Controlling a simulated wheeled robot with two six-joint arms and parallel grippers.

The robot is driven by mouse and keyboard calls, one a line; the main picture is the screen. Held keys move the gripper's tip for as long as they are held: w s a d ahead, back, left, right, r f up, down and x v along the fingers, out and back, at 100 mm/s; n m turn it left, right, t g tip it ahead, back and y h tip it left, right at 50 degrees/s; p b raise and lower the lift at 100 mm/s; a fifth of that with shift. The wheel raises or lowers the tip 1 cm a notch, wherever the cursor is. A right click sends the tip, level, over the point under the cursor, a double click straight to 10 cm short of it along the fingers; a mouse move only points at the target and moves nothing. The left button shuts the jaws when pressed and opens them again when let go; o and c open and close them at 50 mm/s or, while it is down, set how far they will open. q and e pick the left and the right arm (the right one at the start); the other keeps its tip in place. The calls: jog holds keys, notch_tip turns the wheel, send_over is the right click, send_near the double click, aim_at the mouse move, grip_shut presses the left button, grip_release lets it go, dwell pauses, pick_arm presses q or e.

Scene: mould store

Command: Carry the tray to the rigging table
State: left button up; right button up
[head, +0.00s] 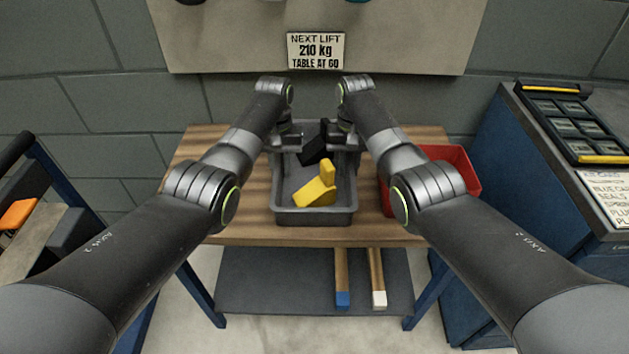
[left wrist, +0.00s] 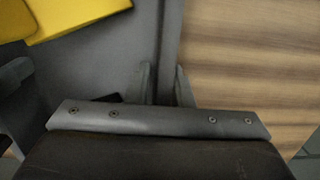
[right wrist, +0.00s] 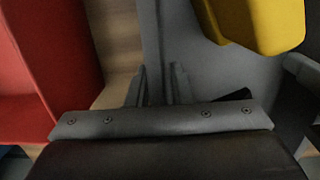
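The grey tray (head: 313,217) is on a wooden-topped table (head: 240,228) in front of me and looks level. It holds a yellow block-like piece (head: 316,188) and a black piece (head: 313,152). My left gripper (left wrist: 165,85) has its fingers on both sides of the tray's left wall, close against it. My right gripper (right wrist: 158,85) has its fingers on both sides of the right wall in the same way. Both look shut on the rim. In the head view my arms hide parts of the tray's far sides. I cannot tell which table is the rigging table.
A red bin (head: 455,164) stands close to the tray's right. A blue cabinet (head: 490,170) with a dark case (head: 570,122) is at right. A blue-framed rack (head: 50,175) is at left. Two bars (head: 377,275) lie on the shelf below. A sign (head: 316,51) hangs behind.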

pick_arm(q)
jog(key=shift+o, duration=0.4)
jog(key=shift+r, duration=0.1)
pick_arm(e)
jog(key=shift+o, duration=0.4)
jog(key=shift+r, duration=0.1)
pick_arm(q)
jog(key=r, duration=0.4)
jog(key=w+r, duration=0.1)
jog(key=r, duration=0.6)
jog(key=shift+w+r, duration=0.2)
jog(key=shift+r, duration=0.1)
pick_arm(e)
jog(key=shift+a, duration=0.1)
pick_arm(q)
jog(key=shift+r, duration=0.1)
pick_arm(e)
jog(key=shift+r, duration=0.2)
notch_tip(320, 180, up, 11)
jog(key=w, duration=0.1)
jog(key=shift+w+r, duration=0.2)
